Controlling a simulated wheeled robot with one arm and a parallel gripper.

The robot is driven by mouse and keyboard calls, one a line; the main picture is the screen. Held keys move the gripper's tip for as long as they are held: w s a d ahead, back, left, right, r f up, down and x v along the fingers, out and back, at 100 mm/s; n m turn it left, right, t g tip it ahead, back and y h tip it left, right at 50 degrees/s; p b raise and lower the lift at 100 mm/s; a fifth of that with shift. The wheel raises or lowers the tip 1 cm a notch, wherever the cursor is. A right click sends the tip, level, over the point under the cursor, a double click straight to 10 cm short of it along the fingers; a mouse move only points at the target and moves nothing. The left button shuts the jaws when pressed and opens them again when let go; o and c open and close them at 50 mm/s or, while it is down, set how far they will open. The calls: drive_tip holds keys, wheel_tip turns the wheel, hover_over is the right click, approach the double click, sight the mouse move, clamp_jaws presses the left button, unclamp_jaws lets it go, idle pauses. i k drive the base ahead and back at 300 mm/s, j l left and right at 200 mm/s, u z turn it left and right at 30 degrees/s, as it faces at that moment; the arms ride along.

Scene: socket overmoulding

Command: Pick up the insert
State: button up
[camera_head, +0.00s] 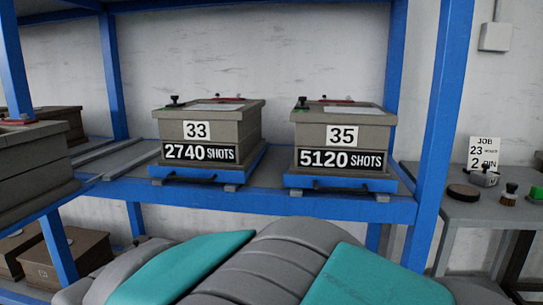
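I cannot pick out the insert for certain. The picture does not settle whether any of these is the insert. My grey and teal arm fills the bottom middle of the view. My gripper is not in view.
A blue rack (340,207) holds box 33 (187,113), marked 2740 shots, and box 35 (382,134), marked 5120 shots. A card (485,151) reads job 23, 2 pin. The rack's upright (441,130) stands between boxes and table. More boxes sit at left.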

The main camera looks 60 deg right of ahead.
sight(484, 179)
drive_tip(key=z, duration=3.4)
drive_tip(key=i+l, duration=0.2)
drive_tip(key=l, duration=0.2)
drive_tip(key=i+l, duration=0.2)
drive_tip(key=l, duration=0.15)
drive_tip(key=i+l, duration=0.2)
drive_tip(key=l, duration=0.2)
